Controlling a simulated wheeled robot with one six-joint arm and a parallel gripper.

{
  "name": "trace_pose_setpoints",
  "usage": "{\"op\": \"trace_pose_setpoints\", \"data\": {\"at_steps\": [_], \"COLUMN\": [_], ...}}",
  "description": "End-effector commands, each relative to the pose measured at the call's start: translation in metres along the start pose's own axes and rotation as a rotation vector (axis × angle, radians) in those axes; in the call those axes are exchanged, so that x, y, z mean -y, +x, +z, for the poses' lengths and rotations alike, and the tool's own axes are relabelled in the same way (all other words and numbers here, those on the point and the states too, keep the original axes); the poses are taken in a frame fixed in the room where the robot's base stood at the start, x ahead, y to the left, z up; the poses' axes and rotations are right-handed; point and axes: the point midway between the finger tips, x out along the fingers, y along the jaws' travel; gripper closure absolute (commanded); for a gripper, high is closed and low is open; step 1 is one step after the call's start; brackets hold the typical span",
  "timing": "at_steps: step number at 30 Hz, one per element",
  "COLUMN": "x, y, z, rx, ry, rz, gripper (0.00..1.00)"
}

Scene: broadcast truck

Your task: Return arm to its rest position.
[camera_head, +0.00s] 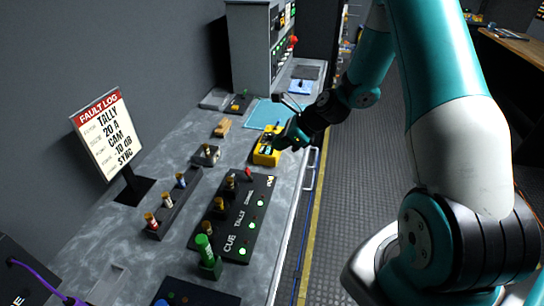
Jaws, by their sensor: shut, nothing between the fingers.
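My arm (455,150) is teal and white. It comes in from the right and reaches over the front edge of the grey counter (130,232). My gripper (280,140) is at the end of the black wrist, shut and small in this view. It is over or right beside a yellow device (266,152) on the counter; I cannot tell whether they touch. The fingertips are partly hidden by the dark wrist.
A black panel (262,222) with green lights and a green-topped knob (206,250) stands near the front. A fault log sign (105,130) stands at left. A grey rack (255,45) rises behind. The metal floor (352,185) right of the counter is clear.

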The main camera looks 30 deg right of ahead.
Motion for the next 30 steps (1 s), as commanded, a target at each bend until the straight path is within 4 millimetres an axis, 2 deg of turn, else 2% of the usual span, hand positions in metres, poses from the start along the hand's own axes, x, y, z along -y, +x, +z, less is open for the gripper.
{"op": "trace_pose_setpoints", "data": {"at_steps": [6, 23, 26, 29, 30], "x": [0.0, -0.002, -0.016, -0.053, -0.074], "y": [-0.013, -0.013, -0.016, -0.024, -0.029], "z": [0.004, 0.006, 0.022, 0.054, 0.068], "rx": [-0.001, -0.002, -0.013, -0.031, -0.037], "ry": [0.001, -0.014, -0.144, -0.449, -0.615], "rz": [0.0, 0.003, 0.033, 0.107, 0.149], "gripper": [1.0, 1.0, 1.0, 1.0, 1.0]}}
